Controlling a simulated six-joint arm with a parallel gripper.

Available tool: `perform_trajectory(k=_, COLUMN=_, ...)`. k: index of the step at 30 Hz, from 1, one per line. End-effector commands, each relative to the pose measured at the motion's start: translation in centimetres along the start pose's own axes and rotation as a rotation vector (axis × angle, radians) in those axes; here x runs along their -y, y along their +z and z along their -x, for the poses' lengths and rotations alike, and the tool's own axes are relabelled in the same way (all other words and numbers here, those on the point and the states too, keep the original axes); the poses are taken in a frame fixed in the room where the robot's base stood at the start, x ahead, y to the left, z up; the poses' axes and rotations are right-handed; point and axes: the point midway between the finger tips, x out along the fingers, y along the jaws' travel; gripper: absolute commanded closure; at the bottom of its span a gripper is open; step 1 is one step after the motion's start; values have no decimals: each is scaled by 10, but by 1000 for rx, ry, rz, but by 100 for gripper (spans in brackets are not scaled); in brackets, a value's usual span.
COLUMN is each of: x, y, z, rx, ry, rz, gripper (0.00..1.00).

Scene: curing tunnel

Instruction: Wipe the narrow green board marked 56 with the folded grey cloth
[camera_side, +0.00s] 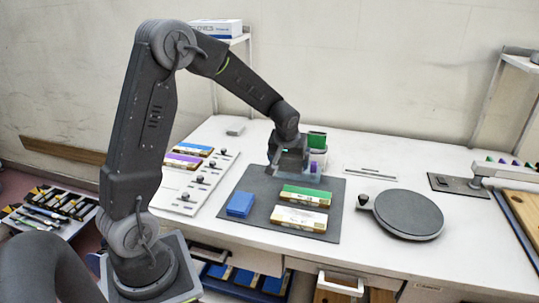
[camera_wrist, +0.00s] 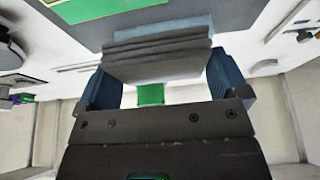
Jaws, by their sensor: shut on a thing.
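A board with a green top (camera_side: 305,195) lies on the dark grey mat (camera_side: 335,190); any number on it is too small to read. Part of a green board (camera_wrist: 100,8) shows at the top edge of the wrist view. My gripper (camera_side: 290,172) is above the back part of the mat, behind the green board. In the wrist view my gripper (camera_wrist: 165,85) is shut on the folded grey cloth (camera_wrist: 158,58), whose stacked layers show between the two blue-grey fingers. In the side view the cloth cannot be told apart from the gripper.
A cream board (camera_side: 298,217) lies in front of the green one, and a blue block (camera_side: 240,204) lies left of it. A round dark plate (camera_side: 410,214) stands right of the mat. Blue (camera_side: 192,148) and purple (camera_side: 183,161) boards lie at left. A green container (camera_side: 317,140) stands behind my gripper.

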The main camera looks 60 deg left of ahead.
Motion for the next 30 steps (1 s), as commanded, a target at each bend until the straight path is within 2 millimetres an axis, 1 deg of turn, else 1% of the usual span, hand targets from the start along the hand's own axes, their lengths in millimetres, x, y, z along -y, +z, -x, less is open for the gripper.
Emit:
perform_trajectory(k=2, x=-3, y=2, z=-2, rx=0, ry=-2, rz=-1, gripper=26)
perform_trajectory(k=8, x=-2, y=6, z=-14, rx=1, ry=-2, rz=1, gripper=26)
perform_trajectory(k=26, x=-2, y=27, z=-64, rx=1, ry=-2, rz=0, gripper=26)
perform_trajectory(k=28, x=-2, y=31, z=-73, rx=2, ry=-2, rz=0, gripper=26)
perform_trajectory(k=30, x=-10, y=30, z=-73, rx=-2, ry=0, rz=0, gripper=26)
